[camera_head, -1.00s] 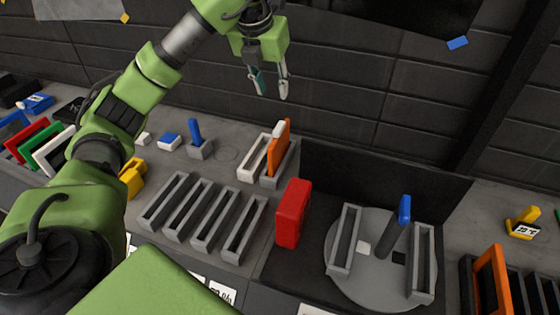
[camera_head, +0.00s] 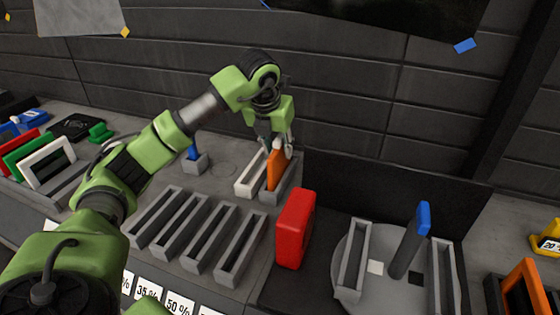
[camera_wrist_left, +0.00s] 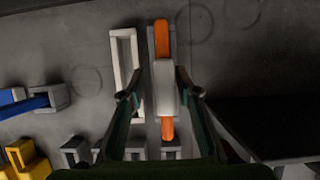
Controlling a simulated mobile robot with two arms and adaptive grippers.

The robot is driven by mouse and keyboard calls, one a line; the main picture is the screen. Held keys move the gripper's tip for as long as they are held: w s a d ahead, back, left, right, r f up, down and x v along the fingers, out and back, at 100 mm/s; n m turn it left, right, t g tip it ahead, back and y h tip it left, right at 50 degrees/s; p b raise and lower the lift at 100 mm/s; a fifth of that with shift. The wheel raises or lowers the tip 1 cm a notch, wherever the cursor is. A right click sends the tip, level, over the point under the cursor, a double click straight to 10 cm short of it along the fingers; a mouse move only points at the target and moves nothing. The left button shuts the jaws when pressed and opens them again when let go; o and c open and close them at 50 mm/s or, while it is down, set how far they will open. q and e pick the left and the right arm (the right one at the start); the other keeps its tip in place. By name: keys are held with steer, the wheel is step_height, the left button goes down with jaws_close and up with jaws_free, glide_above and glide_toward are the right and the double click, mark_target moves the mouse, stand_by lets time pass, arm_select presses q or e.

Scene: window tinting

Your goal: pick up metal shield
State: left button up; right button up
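An upright orange piece (camera_head: 277,168) with a pale block stands in a grey slot holder (camera_head: 285,190). I cannot tell for certain that it is the metal shield. In the left wrist view the orange piece (camera_wrist_left: 162,38) runs lengthwise, with the pale block (camera_wrist_left: 164,88) across its middle. My left gripper (camera_head: 277,145) points down at its top. In the wrist view the fingers of my left gripper (camera_wrist_left: 160,94) are spread on either side of the pale block, with a gap on both sides. My right gripper is not in view.
A white slot holder (camera_head: 250,181) stands just left of the grey one. Several empty grey slot holders (camera_head: 205,235) and a red block (camera_head: 295,228) are in front. A round turntable (camera_head: 380,290) with a blue-topped post is at the right. A dark panel stands behind.

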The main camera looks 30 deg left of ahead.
mark_target(282, 158)
arm_select(q)
steer(key=shift+w+f+p, duration=0.2)
steer(key=shift+f+p, duration=0.1)
steer(key=shift+f, duration=0.25)
steer(key=p+x, duration=0.1)
steer(key=x, duration=0.3)
steer(key=shift+w+d+f, duration=0.15)
jaws_close()
